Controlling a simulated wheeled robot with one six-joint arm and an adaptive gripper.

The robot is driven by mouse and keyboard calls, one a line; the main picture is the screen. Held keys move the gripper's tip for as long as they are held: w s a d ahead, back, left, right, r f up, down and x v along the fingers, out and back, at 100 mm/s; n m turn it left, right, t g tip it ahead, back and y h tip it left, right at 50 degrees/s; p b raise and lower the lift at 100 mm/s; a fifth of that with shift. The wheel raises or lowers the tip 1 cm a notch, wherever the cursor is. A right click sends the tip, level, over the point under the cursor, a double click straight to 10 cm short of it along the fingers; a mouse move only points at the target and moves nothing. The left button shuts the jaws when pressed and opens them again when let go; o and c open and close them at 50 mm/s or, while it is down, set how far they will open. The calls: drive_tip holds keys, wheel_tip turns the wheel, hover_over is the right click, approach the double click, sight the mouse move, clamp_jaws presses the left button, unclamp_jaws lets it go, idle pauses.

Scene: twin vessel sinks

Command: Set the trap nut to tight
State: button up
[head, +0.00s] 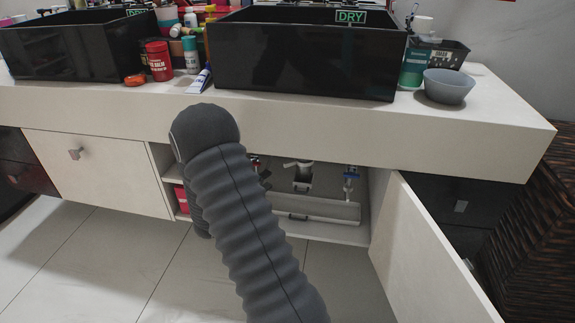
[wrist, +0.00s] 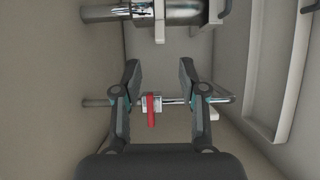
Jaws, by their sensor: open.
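In the wrist view, my gripper (wrist: 159,66) is open inside the cabinet, its two dark fingers apart. A drain trap (wrist: 182,12) with a metal body lies at the top edge, partly cut off. A pale collar with a tab (wrist: 159,22), which may be the trap nut, sits on it beyond the fingertips. The trap also shows in the head view (head: 302,182), below the right sink. I cannot tell the nut's setting.
A red-handled valve (wrist: 151,108) on a thin pipe shows between the fingers; contact cannot be told. A blue-handled valve (head: 350,178) is right of the trap. A pale tray (head: 318,209) lies on the cabinet floor. The open door (head: 432,258) stands at the right.

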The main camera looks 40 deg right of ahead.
sight(286, 167)
drive_tip(key=x, duration=1.1)
drive_tip(key=shift+d+p, duration=0.2)
drive_tip(key=shift+p, duration=0.1)
drive_tip(key=shift+c, duration=0.3)
clamp_jaws()
